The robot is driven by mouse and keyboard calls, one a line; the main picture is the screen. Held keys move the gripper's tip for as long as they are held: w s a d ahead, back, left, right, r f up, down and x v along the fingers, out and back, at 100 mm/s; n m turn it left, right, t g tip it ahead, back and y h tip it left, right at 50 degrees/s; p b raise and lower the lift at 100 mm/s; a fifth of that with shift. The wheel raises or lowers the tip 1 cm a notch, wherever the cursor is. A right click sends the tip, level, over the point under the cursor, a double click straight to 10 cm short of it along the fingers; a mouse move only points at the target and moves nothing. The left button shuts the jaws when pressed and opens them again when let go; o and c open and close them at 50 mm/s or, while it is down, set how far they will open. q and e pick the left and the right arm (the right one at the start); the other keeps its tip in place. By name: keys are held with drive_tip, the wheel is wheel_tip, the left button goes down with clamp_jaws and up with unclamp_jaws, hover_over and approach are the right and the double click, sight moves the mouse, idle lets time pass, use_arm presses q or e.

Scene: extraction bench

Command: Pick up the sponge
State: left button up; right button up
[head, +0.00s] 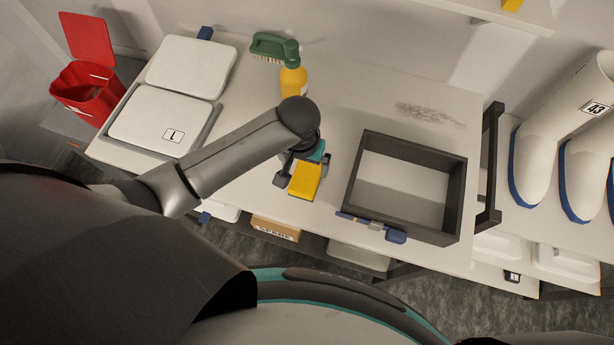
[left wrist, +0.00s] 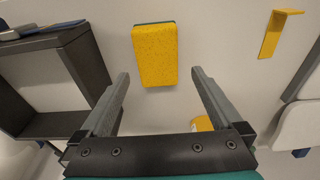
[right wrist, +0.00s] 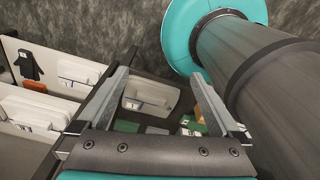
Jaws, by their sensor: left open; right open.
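The sponge (head: 305,181) is a yellow block with a thin green layer. It lies on the white bench, left of the dark open frame. In the left wrist view the sponge (left wrist: 155,56) shows its yellow face, ahead of the fingertips and between their lines. My left gripper (head: 297,172) hangs over the sponge and hides part of it in the head view. Its fingers (left wrist: 160,76) are apart with nothing between them. My right gripper (right wrist: 161,70) shows only in the right wrist view, open and empty, away from the sponge.
A dark frame (head: 454,205) stands right of the sponge, with a blue-handled tool (head: 392,235) along its near edge. A yellow bottle (head: 293,82) and green brush (head: 270,45) stand behind. Lidded containers (right wrist: 150,96) sit below my right gripper.

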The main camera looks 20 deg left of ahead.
sight(306, 175)
use_arm(q)
drive_tip(key=shift+w+d+f+b, duration=0.1)
drive_tip(key=shift+f+b, duration=0.2)
drive_tip(key=shift+f, duration=1.45)
drive_tip(key=shift+w+d+f+b, duration=0.1)
drive_tip(key=shift+f+b, duration=0.2)
drive_tip(key=shift+f, duration=1.4)
drive_tip(key=shift+c, duration=0.2)
drive_tip(key=c, duration=1.3)
drive_tip(key=shift+r, duration=0.1)
